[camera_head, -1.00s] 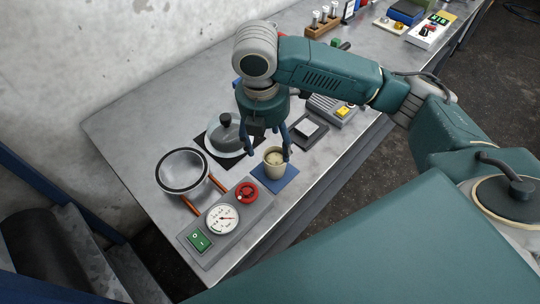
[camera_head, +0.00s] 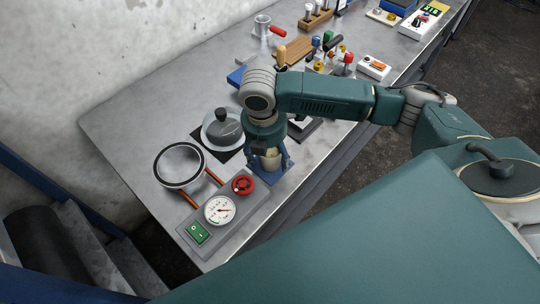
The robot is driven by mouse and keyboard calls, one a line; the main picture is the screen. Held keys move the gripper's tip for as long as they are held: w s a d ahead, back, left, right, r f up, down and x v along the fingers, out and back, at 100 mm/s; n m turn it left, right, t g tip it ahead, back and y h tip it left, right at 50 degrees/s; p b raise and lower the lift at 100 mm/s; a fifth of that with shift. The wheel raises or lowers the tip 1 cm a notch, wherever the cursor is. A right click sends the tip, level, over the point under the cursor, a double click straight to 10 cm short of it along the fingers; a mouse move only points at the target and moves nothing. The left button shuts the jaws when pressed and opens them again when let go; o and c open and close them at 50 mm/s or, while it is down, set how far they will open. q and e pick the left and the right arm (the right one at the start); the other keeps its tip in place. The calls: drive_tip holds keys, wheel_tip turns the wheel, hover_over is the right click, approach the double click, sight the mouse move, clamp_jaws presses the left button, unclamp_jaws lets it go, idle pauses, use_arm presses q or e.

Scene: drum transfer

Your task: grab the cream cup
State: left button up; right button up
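The cream cup (camera_head: 270,162) stands upright on a blue mat (camera_head: 270,177) near the front edge of the metal table. My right gripper (camera_head: 270,165) points down over the cup. Its dark blue fingers are spread, one on each side of the cup, with the palm just above the rim. The gripper hides the cup's top and part of its sides. I see no clear sign that the fingers press on it. My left gripper is not in view.
A gauge panel (camera_head: 220,209) with a red knob lies in front of the cup. A ring with orange legs (camera_head: 179,165) and a lidded glass dish (camera_head: 222,129) stand to the left. Several tools and a white switch box (camera_head: 374,68) lie farther back. The table's left part is clear.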

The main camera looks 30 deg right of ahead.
drive_tip(key=c, duration=1.3)
drive_tip(key=shift+r, duration=0.15)
